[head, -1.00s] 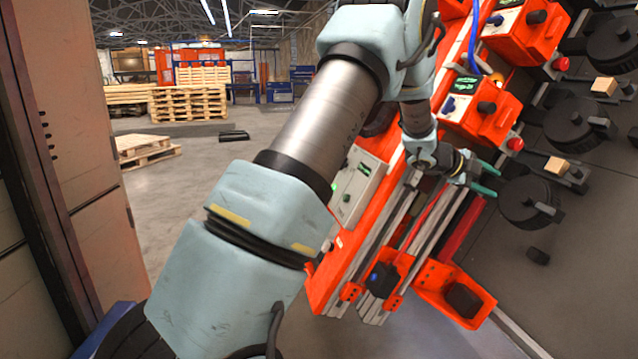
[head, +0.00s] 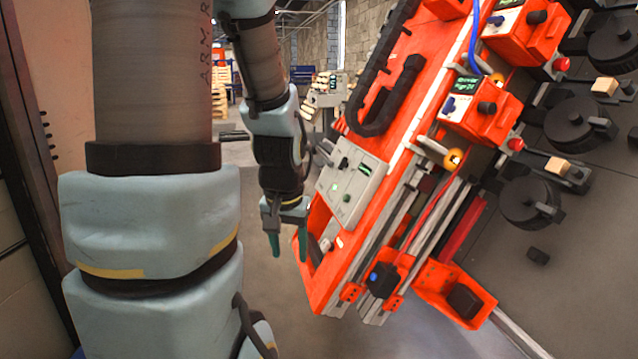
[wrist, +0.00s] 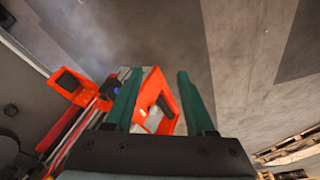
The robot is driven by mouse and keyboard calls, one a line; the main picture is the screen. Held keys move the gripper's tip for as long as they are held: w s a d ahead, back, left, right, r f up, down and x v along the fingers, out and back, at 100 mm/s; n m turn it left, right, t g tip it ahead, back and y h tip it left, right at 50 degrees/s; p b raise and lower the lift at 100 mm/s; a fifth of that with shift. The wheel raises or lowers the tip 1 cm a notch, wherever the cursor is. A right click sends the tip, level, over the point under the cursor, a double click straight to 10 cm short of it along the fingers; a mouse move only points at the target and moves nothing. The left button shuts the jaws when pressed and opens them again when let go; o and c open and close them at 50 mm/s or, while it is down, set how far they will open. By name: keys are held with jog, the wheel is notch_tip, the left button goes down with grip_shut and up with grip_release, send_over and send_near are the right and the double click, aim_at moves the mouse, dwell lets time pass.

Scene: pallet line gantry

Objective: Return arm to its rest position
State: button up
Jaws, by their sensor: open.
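My gripper (head: 287,240) hangs with its green fingers pointing down in the head view, just left of the orange gantry frame (head: 330,268). My arm rises along the left side of the head view and bends down to the gripper. In the wrist view the two green fingers of my gripper (wrist: 155,100) stand apart with nothing between them. The lower end of the orange frame (wrist: 152,85) shows beyond and partly behind the left finger, with grey floor past it.
A grey control box (head: 350,182) with green lights sits on the orange frame close to my gripper. Orange switch units (head: 482,108) and black round handles (head: 530,203) stand at the right. Wooden pallets (wrist: 290,148) lie at the lower right of the wrist view. Open floor (head: 265,320) lies below the gripper.

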jog(key=s+a+n+g, duration=0.1)
jog(key=s, duration=0.3)
notch_tip(320, 180, up, 18)
jog(key=p, duration=1.8)
jog(key=shift+c, duration=0.2)
